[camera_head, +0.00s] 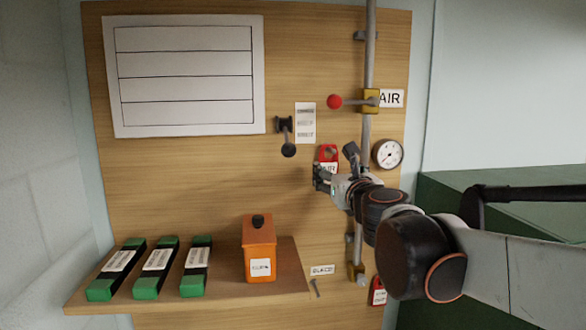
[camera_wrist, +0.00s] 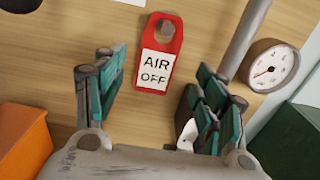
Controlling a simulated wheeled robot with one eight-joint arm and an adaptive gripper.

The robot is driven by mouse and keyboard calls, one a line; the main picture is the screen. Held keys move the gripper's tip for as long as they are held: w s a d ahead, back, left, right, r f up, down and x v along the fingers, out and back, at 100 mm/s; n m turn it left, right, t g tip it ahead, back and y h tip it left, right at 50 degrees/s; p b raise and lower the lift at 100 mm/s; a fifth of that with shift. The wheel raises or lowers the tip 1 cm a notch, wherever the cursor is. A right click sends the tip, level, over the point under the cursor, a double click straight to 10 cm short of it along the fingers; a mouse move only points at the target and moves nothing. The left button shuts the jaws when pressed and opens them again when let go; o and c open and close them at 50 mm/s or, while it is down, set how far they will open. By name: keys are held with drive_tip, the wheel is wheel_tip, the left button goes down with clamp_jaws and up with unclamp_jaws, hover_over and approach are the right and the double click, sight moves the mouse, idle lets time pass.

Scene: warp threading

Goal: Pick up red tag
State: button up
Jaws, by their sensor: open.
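A red tag (camera_wrist: 159,55) hangs on the wooden board in the wrist view, with a white label reading "AIR OFF" and a hole at its top around a peg. In the head view the red tag (camera_head: 328,154) is partly hidden behind my gripper. My gripper (camera_head: 335,165) is open and empty, its fingers pointing at the board. In the wrist view my gripper (camera_wrist: 155,100) has its fingers spread, one on each side of the tag's lower end, and they appear apart from it. A second red tag (camera_head: 378,291) hangs low at the board's right edge.
A vertical pipe (camera_head: 368,50) with a red-knobbed lever (camera_head: 335,101) and a gauge (camera_head: 388,153) stand right of the tag. A black-knobbed switch (camera_head: 287,140) is to its left. The shelf (camera_head: 220,285) below holds an orange box (camera_head: 259,248) and several green-black blocks.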

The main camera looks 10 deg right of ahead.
sight(329, 169)
drive_tip(key=shift+w+a+f+p, duration=0.15)
drive_tip(key=shift+w+p, duration=0.2)
drive_tip(key=shift+w, duration=0.9)
drive_tip(key=shift+w+f+p, duration=0.1)
drive_tip(key=shift+w+p, duration=0.2)
drive_tip(key=shift+w, duration=0.9)
drive_tip(key=shift+c, duration=0.2)
drive_tip(key=c, duration=0.9)
